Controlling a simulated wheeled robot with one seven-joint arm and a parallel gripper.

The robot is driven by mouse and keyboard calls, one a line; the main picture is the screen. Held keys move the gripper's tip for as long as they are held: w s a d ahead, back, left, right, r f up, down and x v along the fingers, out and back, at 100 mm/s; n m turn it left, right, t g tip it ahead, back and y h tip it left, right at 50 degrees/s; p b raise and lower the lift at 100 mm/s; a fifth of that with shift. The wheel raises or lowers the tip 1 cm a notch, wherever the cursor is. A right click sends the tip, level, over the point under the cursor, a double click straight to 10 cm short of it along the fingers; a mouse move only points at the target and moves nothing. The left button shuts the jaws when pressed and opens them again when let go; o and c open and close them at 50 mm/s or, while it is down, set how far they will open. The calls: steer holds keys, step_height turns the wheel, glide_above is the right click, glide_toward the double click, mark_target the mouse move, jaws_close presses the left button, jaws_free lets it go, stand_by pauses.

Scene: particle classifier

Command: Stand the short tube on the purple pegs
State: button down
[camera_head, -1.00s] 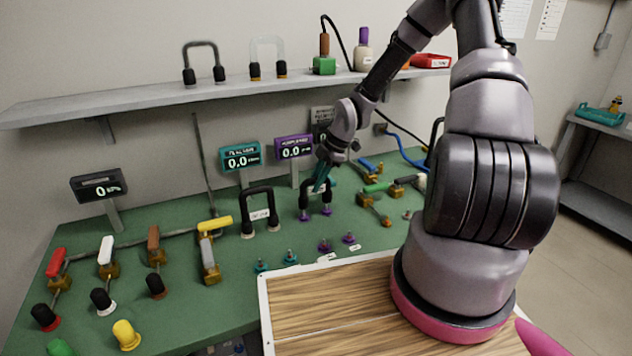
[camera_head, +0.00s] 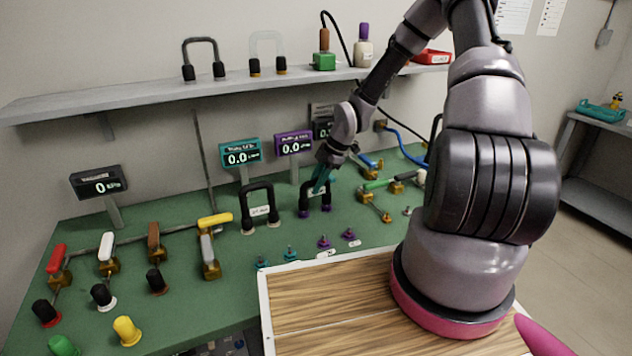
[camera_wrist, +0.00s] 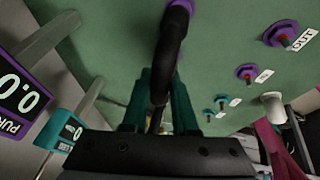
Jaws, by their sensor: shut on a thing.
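A short dark U-shaped tube (camera_head: 303,197) with purple ends shows at the rear middle of the green bench. My gripper (camera_head: 318,187) is shut on its upper bend from above, and its teal fingers hide part of the tube. In the wrist view the tube (camera_wrist: 171,35) runs between the fingers of my gripper (camera_wrist: 160,78). The tube looks upright, with its ends at or close to the bench; I cannot tell if they touch. Two purple pegs, one (camera_head: 324,242) and another (camera_head: 349,234), stand bare in front of it; they also show in the wrist view (camera_wrist: 247,73).
A taller dark U-tube (camera_head: 246,205) stands just left. Two teal pegs (camera_head: 290,253) stand left of the purple ones. Teal (camera_head: 240,154) and purple (camera_head: 294,144) displays stand behind. Valves (camera_head: 385,186) lie to the right. A wooden board (camera_head: 330,300) lies in front.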

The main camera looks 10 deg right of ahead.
steer(key=shift+f, duration=0.65)
steer(key=c, duration=0.6)
jaws_free()
steer(key=v, duration=1)
steer(key=shift+d+r, duration=0.15)
steer(key=shift+r, duration=0.15)
